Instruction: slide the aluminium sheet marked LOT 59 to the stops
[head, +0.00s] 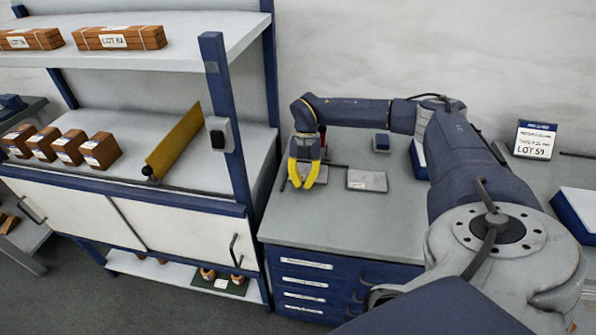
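A small grey sheet (362,177) lies flat on the grey worktop, with a pale label at its lower right too small to read. I cannot tell whether it is the LOT 59 sheet. Dark thin bars (337,166) lie to its left, partly behind my gripper; they may be the stops. My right gripper (302,187) has yellow fingers pointing down, left of the sheet and apart from it. Its fingertips look apart, with nothing clearly between them. A sign (535,139) reading LOT 59 stands at the back right. My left gripper is not in view.
The worktop (345,226) is clear in front of the sheet. A small blue block (381,142) sits behind it. A blue-and-white box (578,212) is at the right. At left, a blue-framed shelf unit (222,105) holds copper-brown blocks (100,150) and a yellow bar (174,143).

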